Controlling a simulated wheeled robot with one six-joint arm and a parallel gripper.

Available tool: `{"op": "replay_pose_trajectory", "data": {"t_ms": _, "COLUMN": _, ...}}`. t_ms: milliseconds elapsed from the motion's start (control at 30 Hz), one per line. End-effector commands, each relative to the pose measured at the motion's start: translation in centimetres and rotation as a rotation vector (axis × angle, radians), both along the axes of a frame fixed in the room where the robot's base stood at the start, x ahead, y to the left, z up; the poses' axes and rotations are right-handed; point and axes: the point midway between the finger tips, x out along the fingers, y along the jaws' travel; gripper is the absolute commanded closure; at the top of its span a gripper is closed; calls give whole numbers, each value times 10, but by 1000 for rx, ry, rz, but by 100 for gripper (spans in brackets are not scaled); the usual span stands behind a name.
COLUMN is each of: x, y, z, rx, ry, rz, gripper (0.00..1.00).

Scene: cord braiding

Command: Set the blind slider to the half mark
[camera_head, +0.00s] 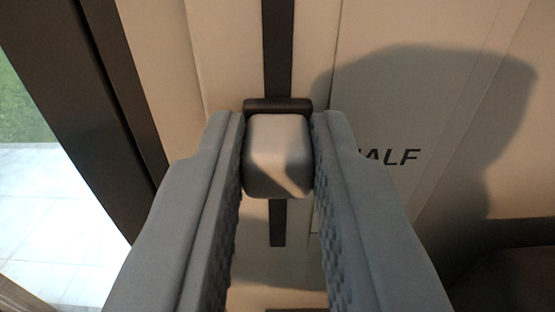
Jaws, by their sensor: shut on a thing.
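The blind slider is a light grey block-shaped knob (278,155) with a dark collar (277,105) behind it. It sits on a dark vertical track (278,45) on a beige panel. My gripper (278,160) is shut on the knob, with one grey ridged finger on each side. The half mark (405,157) is dark lettering on the panel to the right of the knob, at about the knob's height in the picture. Its first letter is partly hidden by my right finger. The track's lower end (278,230) shows below the knob.
A dark window frame (110,90) runs slantwise at the left, with bright paving (60,220) and grass (22,105) outside. The beige panel (375,30) spans the middle and right. A shadow falls over it around the lettering. A dark shape (510,265) is at the lower right.

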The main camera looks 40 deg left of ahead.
Motion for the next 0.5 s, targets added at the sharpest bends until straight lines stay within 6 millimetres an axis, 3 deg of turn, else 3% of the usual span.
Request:
{"op": "replay_pose_trajectory", "data": {"t_ms": 200, "x": 0, "y": 0, "z": -18, "rx": 2, "ry": 1, "rz": 0, "gripper": 100}}
{"op": "replay_pose_trajectory", "data": {"t_ms": 500, "x": 0, "y": 0, "z": -20, "rx": 1, "ry": 1, "rz": 0, "gripper": 100}}
